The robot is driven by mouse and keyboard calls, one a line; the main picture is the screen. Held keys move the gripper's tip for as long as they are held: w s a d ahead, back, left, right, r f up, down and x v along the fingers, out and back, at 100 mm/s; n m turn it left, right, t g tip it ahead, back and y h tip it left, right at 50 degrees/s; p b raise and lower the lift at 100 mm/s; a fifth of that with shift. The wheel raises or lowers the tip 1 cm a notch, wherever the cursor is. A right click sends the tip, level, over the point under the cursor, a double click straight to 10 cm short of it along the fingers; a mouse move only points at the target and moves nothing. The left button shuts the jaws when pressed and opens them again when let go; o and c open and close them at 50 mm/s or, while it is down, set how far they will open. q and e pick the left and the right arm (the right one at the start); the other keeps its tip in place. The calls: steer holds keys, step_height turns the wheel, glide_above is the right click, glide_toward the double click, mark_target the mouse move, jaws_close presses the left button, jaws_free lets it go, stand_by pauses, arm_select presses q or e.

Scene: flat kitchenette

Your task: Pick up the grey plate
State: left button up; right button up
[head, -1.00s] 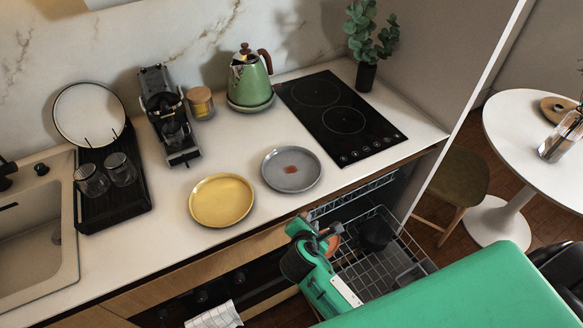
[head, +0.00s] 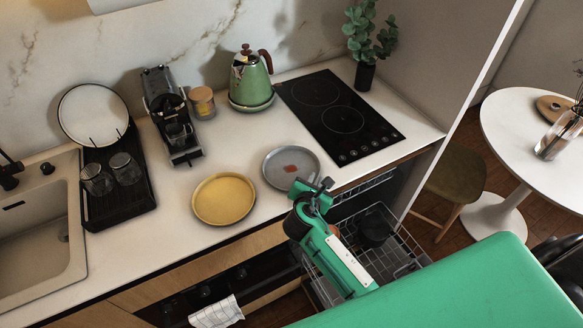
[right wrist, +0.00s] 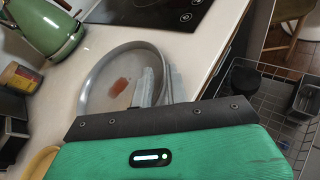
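The grey plate (head: 291,154) lies flat on the white counter, with a reddish-brown stain in its middle. Its front right rim is close to my right gripper (head: 314,188) in the head view. That gripper looks open and empty, its fingertips near the counter's front edge by the plate. In the right wrist view the plate (right wrist: 101,84) lies ahead of the gripper (right wrist: 158,82), whose grey fingers overlap the plate's right side in the picture. I cannot tell whether they touch it. My left gripper is not in view.
A yellow plate (head: 224,199) sits just left of the grey plate. A black cooktop (head: 340,118) is behind to the right, and a green kettle (head: 251,79) stands farther back. An open dishwasher rack (head: 400,247) is below the counter edge.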

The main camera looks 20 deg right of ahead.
mark_target(319, 170)
steer(key=shift+w+d, duration=0.3)
steer(key=p+x, duration=0.1)
steer(key=x, duration=0.2)
steer(key=shift+w+f+p, duration=0.1)
steer(key=shift+p, duration=0.3)
steer(key=shift+w+d+f, duration=0.25)
steer(key=shift+w+d, duration=0.05)
steer(key=shift+w, duration=0.05)
jaws_close()
